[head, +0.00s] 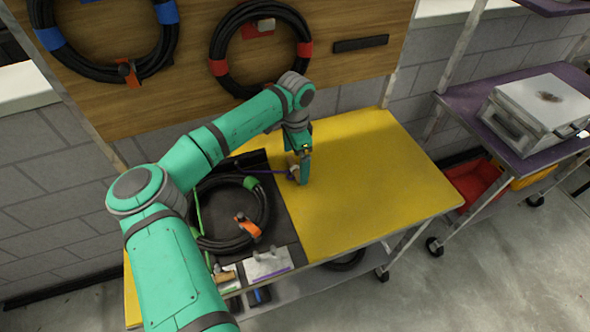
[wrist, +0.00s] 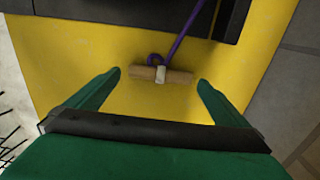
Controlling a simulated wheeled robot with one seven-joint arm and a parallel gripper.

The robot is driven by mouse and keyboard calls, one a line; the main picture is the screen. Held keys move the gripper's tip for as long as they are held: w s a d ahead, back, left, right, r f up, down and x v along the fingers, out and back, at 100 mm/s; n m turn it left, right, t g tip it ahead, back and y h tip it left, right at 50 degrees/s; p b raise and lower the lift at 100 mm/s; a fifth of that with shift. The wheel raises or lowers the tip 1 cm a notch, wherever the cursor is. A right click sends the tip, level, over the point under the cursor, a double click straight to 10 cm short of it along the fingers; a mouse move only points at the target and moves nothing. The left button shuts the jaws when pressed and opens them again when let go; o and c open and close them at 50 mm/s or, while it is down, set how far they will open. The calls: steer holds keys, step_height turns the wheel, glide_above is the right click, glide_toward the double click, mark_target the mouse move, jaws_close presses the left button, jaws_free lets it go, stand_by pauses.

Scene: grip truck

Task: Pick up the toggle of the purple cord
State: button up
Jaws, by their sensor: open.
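The toggle (wrist: 178,76) is a short tan wooden bar with a pale band at its middle. It lies on the yellow table top (wrist: 85,60), crosswise in the wrist view. The purple cord (wrist: 186,35) loops at the toggle and runs up past the edge of a dark mat. My gripper (wrist: 160,78) is open, with one green finger near each end of the toggle and small gaps showing on both sides. In the head view my gripper (head: 301,180) points down at the table beside the mat, and the toggle (head: 294,168) is partly hidden behind it.
A black mat (head: 285,215) left of my gripper holds a coiled black cable (head: 262,225) with green and orange ties. Cable coils hang on the wooden board (head: 190,60) behind. The right part of the yellow table (head: 385,190) is clear. A cart with a grey case (head: 540,110) stands at right.

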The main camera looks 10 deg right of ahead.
steer(key=shift+f, duration=1)
steer(key=c, duration=0.9)
steer(key=shift+c, duration=0.2)
